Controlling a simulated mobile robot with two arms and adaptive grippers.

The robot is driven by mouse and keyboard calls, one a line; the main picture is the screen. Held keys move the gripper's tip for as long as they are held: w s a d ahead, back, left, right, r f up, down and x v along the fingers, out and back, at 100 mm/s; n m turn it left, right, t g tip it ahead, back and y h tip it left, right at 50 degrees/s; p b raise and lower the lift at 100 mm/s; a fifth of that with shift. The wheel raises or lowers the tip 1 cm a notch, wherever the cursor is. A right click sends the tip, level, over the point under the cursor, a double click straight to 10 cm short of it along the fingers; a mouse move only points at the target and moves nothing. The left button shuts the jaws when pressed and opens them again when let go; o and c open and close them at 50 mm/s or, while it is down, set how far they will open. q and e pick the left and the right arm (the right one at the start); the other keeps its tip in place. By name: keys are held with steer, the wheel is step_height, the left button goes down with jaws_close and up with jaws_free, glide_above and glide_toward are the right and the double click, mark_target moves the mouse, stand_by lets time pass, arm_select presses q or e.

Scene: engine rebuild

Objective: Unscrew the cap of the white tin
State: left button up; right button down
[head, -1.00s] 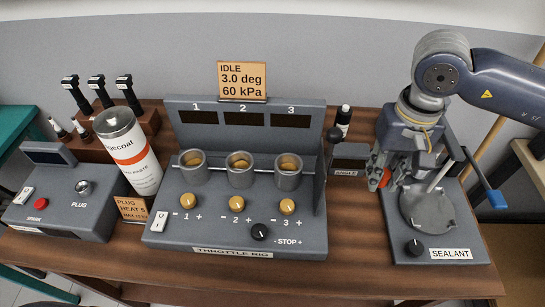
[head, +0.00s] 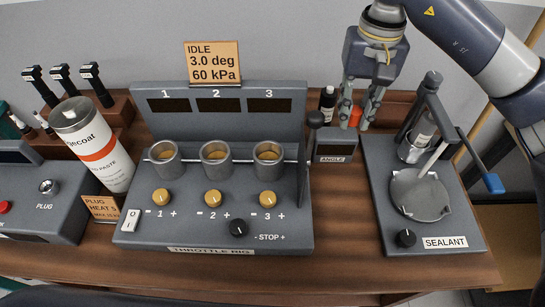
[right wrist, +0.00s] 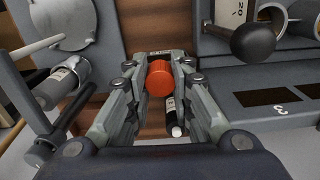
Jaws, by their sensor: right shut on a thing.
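A large white tin (head: 97,145) with an orange band and a grey top (head: 75,113) stands tilted in the head view at the left. My right gripper (head: 357,115) is above the back right of the bench, far from this tin. It is shut on a round orange-red piece (right wrist: 159,78), which shows between the fingertips in the right wrist view; it also shows in the head view (head: 355,117). Whether it is a cap I cannot tell. My left gripper is not in view.
The throttle rig (head: 215,215) fills the middle. The sealant stand (head: 455,225), with a blue-ended lever (head: 493,184) and a labelled cylinder (head: 420,145), is at the right. A small dark bottle (head: 327,102) stands behind the angle box (head: 332,143). The front bench strip is clear.

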steer(key=shift+s, duration=0.1)
steer(key=shift+s+f, duration=0.1)
steer(key=shift+f, duration=0.1)
steer(key=p, duration=0.3)
glide_above(335, 174)
step_height(335, 174, down, 14)
steer(key=shift+r, duration=0.15)
step_height(335, 174, down, 3)
steer(key=shift+f+p, duration=0.1)
steer(key=shift+p, duration=0.35)
steer(key=shift+f, duration=0.3)
